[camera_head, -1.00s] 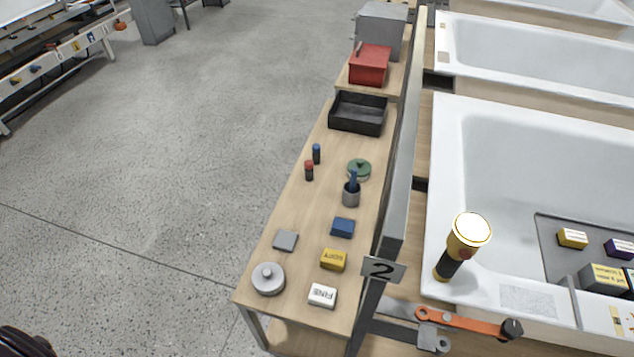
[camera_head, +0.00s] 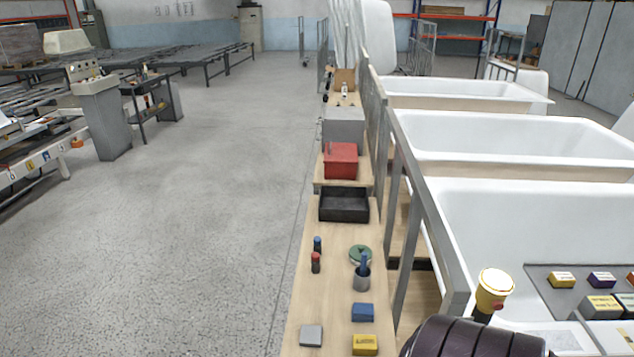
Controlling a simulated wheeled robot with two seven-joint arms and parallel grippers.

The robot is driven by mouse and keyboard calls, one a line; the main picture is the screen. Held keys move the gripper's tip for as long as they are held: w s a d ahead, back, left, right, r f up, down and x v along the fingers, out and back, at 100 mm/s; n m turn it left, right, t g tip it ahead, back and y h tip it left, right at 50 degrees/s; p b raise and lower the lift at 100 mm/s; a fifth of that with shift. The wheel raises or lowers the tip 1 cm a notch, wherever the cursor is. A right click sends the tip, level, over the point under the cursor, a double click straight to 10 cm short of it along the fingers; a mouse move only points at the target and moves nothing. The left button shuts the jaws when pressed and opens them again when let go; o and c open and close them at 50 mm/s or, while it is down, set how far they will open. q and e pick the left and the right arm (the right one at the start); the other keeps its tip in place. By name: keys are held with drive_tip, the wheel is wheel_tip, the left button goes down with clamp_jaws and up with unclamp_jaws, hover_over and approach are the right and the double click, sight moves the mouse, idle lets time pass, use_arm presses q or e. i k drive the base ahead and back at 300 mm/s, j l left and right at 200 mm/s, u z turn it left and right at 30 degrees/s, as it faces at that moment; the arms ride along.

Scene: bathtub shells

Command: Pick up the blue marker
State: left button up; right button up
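A small dark marker with a blue cap (camera_head: 317,245) stands upright on the wooden bench, near its left edge. A similar marker with a red cap (camera_head: 315,263) stands just in front of it. A blue, pen-like item (camera_head: 364,266) sticks up from a grey cup (camera_head: 361,282) to the right. Neither of my grippers is visible. A dark, ribbed rounded part, likely one of my arm links, shows at the bottom right, apart from the markers.
The bench also holds a green round lid (camera_head: 360,254), blue block (camera_head: 362,312), yellow block (camera_head: 365,345), grey block (camera_head: 311,335), black tray (camera_head: 344,206) and red box (camera_head: 341,161). White bathtubs (camera_head: 510,138) line the right behind a rail. Open floor (camera_head: 180,230) lies left.

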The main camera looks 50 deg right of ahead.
sight(363, 255)
drive_tip(key=i+j+u, duration=0.15)
drive_tip(key=i+j, duration=0.3)
drive_tip(key=i+j+u, duration=0.15)
drive_tip(key=i+j, duration=0.2)
drive_tip(key=i, duration=0.2)
drive_tip(key=i+z, duration=0.5)
drive_tip(key=i+j+z, duration=0.1)
drive_tip(key=i+z, duration=0.15)
drive_tip(key=z, duration=0.2)
drive_tip(key=i+z, duration=0.2)
drive_tip(key=z, duration=0.3)
drive_tip(key=i+z, duration=0.15)
drive_tip(key=z, duration=0.35)
drive_tip(key=i+z, duration=0.2)
drive_tip(key=z, duration=0.3)
drive_tip(key=i+j+z, duration=0.15)
drive_tip(key=z, duration=0.35)
drive_tip(key=i+j+z, duration=0.1)
drive_tip(key=j+z, duration=0.15)
drive_tip(key=z, duration=0.25)
